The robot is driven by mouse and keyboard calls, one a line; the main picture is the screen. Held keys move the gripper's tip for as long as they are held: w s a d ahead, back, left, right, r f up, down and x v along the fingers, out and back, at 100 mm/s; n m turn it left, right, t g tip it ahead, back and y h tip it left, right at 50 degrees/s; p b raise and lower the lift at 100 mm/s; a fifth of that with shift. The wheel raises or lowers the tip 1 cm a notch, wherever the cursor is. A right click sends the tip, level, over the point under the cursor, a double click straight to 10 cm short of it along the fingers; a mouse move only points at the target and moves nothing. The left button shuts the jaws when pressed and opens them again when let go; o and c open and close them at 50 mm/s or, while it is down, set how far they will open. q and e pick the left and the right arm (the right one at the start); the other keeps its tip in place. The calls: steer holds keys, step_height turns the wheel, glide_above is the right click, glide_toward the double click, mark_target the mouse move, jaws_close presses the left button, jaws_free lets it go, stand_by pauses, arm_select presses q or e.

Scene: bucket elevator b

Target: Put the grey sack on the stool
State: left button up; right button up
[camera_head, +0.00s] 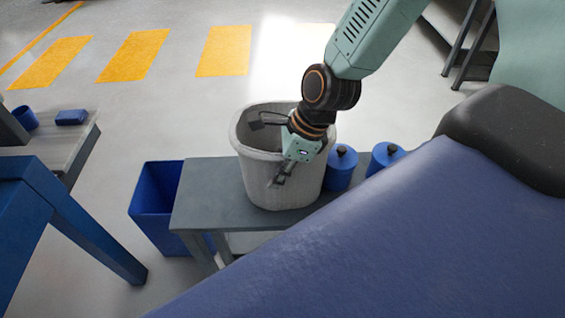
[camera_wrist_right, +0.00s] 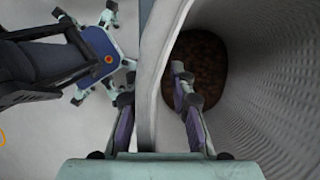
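The grey sack (camera_head: 257,178) is a pale, open-topped, round container. It appears to stand upright on the grey stool (camera_head: 205,203), and its base overlaps the stool top. In the right wrist view, the sack (camera_wrist_right: 262,70) has ribbed inner walls and dark brown contents deep inside. My right gripper (camera_head: 278,172) is at the sack's near rim. In the wrist view, its fingers (camera_wrist_right: 157,118) are spread apart, one outside the wall and one inside, with the wall between them. My left gripper is not in view.
Two blue cylinders with black knobs (camera_head: 341,170) (camera_head: 384,158) stand right of the sack. A blue bin (camera_head: 157,196) is on the floor left of the stool. A blue frame (camera_head: 62,215) and grey table (camera_head: 75,138) are at left. Floor behind is clear.

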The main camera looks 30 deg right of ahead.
steer(key=shift+a, duration=0.15)
jaws_close()
steer(key=shift+r, duration=0.15)
stand_by(0.5)
